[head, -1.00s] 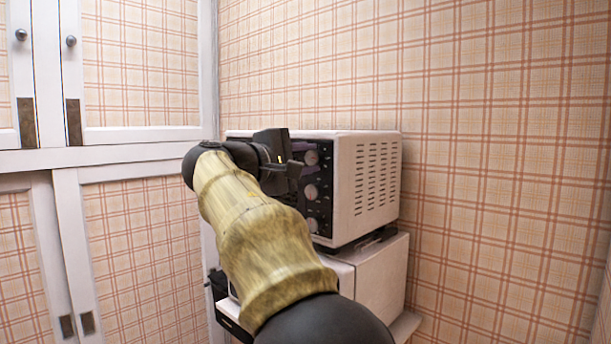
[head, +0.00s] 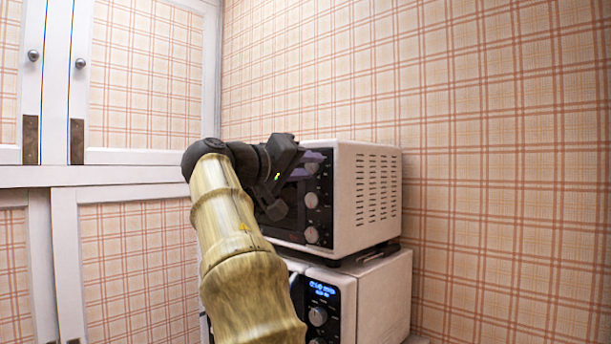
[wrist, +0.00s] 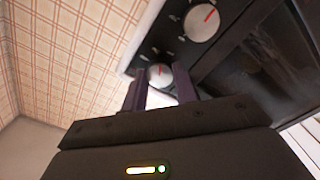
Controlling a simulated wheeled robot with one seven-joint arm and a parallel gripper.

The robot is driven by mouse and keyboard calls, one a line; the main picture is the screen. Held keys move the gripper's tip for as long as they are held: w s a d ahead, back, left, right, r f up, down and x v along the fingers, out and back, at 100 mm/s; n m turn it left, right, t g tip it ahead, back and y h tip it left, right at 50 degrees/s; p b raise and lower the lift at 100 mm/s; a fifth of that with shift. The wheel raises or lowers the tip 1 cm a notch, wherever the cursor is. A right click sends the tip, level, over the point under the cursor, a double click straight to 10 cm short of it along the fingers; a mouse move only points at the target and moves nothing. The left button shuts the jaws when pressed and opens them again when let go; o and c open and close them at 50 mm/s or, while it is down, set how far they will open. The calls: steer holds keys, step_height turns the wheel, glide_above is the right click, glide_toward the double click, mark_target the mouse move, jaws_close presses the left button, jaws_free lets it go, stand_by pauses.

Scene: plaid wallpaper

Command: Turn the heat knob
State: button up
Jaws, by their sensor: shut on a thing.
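A white toaster oven (head: 340,218) with a black front stands on another appliance. Its front carries a column of round knobs: the top knob (head: 312,166), a middle knob (head: 311,200) and a bottom knob (head: 312,234). My gripper (head: 316,156) is at the top knob, its purple fingers partly covering it. In the wrist view, the fingers are on either side of a silver knob with a red mark (wrist: 158,75), shut on it. A second red-marked knob (wrist: 200,20) is beyond. The labels are too small to read, so I cannot tell which knob is for heat.
A white appliance with a lit blue display (head: 322,289) and a knob (head: 318,316) is below the oven. White cabinet doors (head: 150,75) are at the left. The plaid wall (head: 480,150) is close behind and right of the oven.

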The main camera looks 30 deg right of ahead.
steer(key=m, duration=0.2)
steer(key=m+b, duration=0.1)
steer(key=shift+f+m, duration=0.2)
steer(key=shift+m, duration=0.2)
steer(key=shift+w+m+b, duration=0.1)
steer(key=shift+m+b, duration=0.3)
steer(key=shift+m, duration=1.2)
steer(key=o, duration=0.7)
steer(key=shift+r, duration=0.1)
steer(key=v, duration=1.7)
steer(key=shift+a+b, duration=0.25)
steer(key=shift+b, duration=0.2)
